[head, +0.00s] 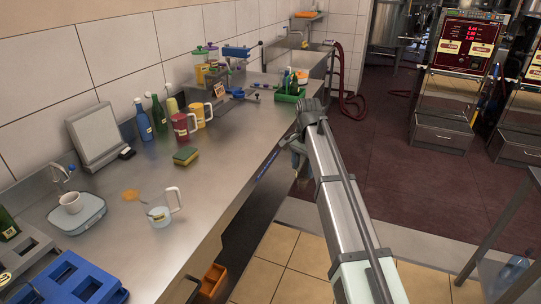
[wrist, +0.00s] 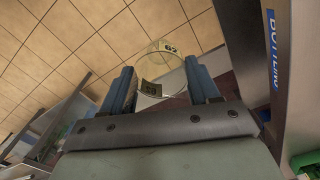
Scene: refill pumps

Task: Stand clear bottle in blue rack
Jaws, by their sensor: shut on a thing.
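The blue rack (head: 112,296) lies at the near left end of the counter in the head view, cut off by the frame's bottom edge, with open slots visible. My gripper (head: 298,150) is out past the counter's front edge, far from the rack. In the wrist view my gripper (wrist: 162,88) has its two blue-grey fingers on either side of a see-through round vessel (wrist: 165,62) with small number labels. It looks like the clear bottle; its full shape is unclear, and I cannot make it out in the head view.
Bottles and mugs line the wall side. A green caddy (head: 291,94) stands farther back. An orange bin (head: 212,280) is below.

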